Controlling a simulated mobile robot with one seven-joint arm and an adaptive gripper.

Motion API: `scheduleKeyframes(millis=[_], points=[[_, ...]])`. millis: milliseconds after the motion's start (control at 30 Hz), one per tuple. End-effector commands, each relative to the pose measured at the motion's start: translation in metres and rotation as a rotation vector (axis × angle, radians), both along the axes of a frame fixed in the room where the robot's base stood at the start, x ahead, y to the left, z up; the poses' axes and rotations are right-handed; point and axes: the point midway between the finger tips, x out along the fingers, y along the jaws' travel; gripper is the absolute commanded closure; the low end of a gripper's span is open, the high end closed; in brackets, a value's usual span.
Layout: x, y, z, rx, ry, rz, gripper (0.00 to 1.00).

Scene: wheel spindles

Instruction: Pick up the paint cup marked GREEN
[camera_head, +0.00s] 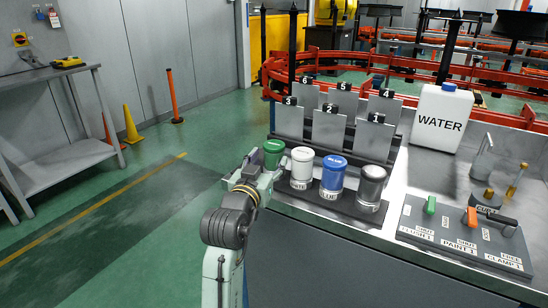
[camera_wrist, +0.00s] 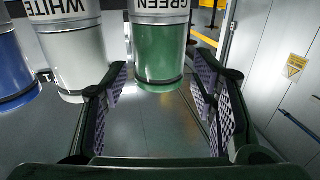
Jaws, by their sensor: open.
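The green paint cup (camera_head: 273,151) stands at the left end of a row of cups on the bench, partly hidden by my arm in the head view. In the wrist view the cup (camera_wrist: 159,50) shows its GREEN label upside down. My gripper (camera_wrist: 158,88) is open, its two padded fingers on either side of the green cup's lower part in the picture. I cannot tell whether the fingers touch it. In the head view my gripper (camera_head: 262,165) is at the cup, its fingers mostly hidden.
The white cup (camera_head: 301,167) stands just right of the green one, close to a finger in the wrist view. Blue (camera_head: 333,176) and dark grey (camera_head: 370,188) cups follow. Numbered plates (camera_head: 327,130) stand behind. A water jug (camera_head: 440,118) and a switch panel (camera_head: 465,232) are to the right.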

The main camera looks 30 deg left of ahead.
Motion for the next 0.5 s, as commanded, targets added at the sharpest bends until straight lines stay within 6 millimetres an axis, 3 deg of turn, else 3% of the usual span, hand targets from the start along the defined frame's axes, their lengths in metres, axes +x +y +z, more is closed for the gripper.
scheduleKeyframes(millis=[300,500], points=[[0.043,0.008,0.0,-0.001,0.001,0.0,0.47],[0.047,0.009,-0.002,-0.002,0.0,0.001,0.47]])
